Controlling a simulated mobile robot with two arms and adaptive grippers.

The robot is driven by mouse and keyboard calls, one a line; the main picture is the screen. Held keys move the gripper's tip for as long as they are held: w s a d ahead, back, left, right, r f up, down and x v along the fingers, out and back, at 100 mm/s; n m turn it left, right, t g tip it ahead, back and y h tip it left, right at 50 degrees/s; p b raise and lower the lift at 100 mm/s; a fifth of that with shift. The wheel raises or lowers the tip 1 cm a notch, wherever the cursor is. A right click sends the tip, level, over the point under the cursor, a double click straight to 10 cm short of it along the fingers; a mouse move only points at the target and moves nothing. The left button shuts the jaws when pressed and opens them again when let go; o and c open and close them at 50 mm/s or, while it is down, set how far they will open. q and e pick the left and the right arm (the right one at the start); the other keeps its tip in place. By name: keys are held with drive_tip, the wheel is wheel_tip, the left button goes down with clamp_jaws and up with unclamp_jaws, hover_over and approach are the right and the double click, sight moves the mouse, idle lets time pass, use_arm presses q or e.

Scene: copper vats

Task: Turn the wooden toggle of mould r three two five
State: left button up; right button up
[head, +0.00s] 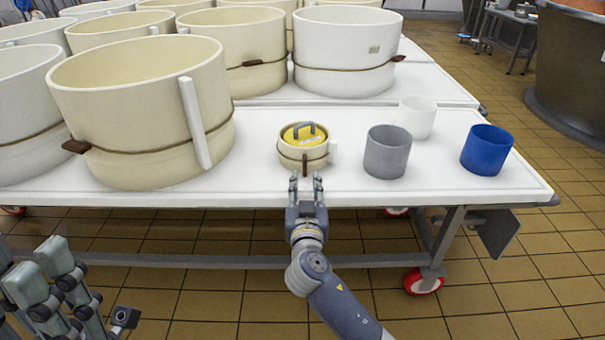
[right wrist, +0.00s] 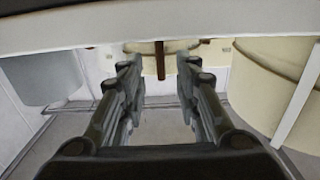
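A small cream mould (head: 289,157) with a yellow disc and a grey handle on top stands near the table's front edge. A cord runs around it, and its brown wooden toggle (head: 304,164) hangs upright at the front. I cannot read a mould number. My right gripper (head: 306,176) is open and empty, just in front of the small mould. In the right wrist view the toggle (right wrist: 160,62) shows beyond and between the open fingertips (right wrist: 156,72), apart from them. My left gripper (head: 37,262) is low at the left, away from the table; its opening is unclear.
Large cream moulds (head: 125,100) with cords and toggles stand left and behind on the white table (head: 260,192). A grey cup (head: 387,155), a white cup (head: 418,117) and a blue cup (head: 485,150) stand to the right. The table's front edge lies beneath my right gripper.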

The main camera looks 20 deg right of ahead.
sight(305, 170)
drive_tip(key=b+x, duration=0.1)
drive_tip(key=x, duration=0.5)
drive_tip(key=shift+f, duration=0.1)
clamp_jaws()
